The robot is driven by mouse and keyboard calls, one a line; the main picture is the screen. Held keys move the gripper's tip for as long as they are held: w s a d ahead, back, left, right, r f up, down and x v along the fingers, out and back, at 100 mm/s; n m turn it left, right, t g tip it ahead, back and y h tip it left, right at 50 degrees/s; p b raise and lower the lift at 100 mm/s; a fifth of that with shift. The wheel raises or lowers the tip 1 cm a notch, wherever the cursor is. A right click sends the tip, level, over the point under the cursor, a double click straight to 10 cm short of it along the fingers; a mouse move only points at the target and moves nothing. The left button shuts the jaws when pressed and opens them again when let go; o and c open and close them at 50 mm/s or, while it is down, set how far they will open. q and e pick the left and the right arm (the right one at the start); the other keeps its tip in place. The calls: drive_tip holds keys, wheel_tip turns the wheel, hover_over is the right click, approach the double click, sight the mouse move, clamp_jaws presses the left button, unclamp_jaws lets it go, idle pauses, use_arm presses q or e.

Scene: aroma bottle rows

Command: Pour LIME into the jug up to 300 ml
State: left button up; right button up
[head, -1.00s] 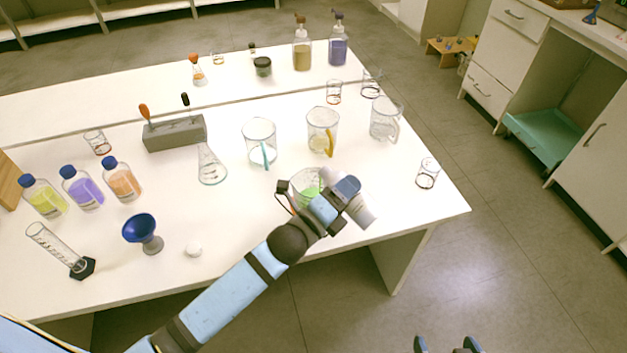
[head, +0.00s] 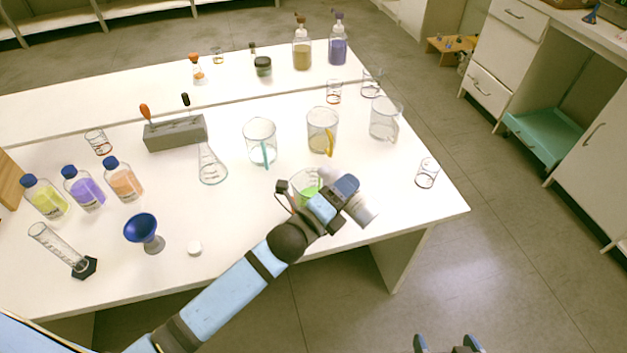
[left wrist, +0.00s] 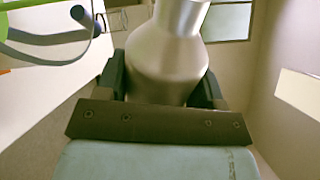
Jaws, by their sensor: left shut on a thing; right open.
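My left gripper (head: 335,197) is shut on a silver metal bottle (head: 364,210), which is tilted beside a clear jug (head: 299,182) near the table's front edge. The jug holds bright green liquid (head: 306,194), and my gripper partly hides it. In the left wrist view, the bottle (left wrist: 168,62) sits between the fingers, with the jug's grey-blue handle (left wrist: 45,42) at upper left. I cannot see a label, the bottle's mouth, a stream or the jug's level against its marks. My right gripper (head: 447,345) is open and empty at the bottom edge, beyond the table.
Other jugs (head: 260,142) stand behind. Capped bottles (head: 84,188) stand further left. A small beaker (head: 427,173) is at right.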

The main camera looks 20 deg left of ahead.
use_arm(q)
drive_tip(key=shift+w+a+r+n+p, duration=0.15)
drive_tip(key=shift+a+r+n+p, duration=0.3)
drive_tip(key=shift+p, duration=0.55)
idle(1.6)
drive_tip(key=shift+d+f+n+p, duration=0.15)
drive_tip(key=shift+n+p, duration=0.2)
drive_tip(key=shift+p, duration=0.45)
idle(4.6)
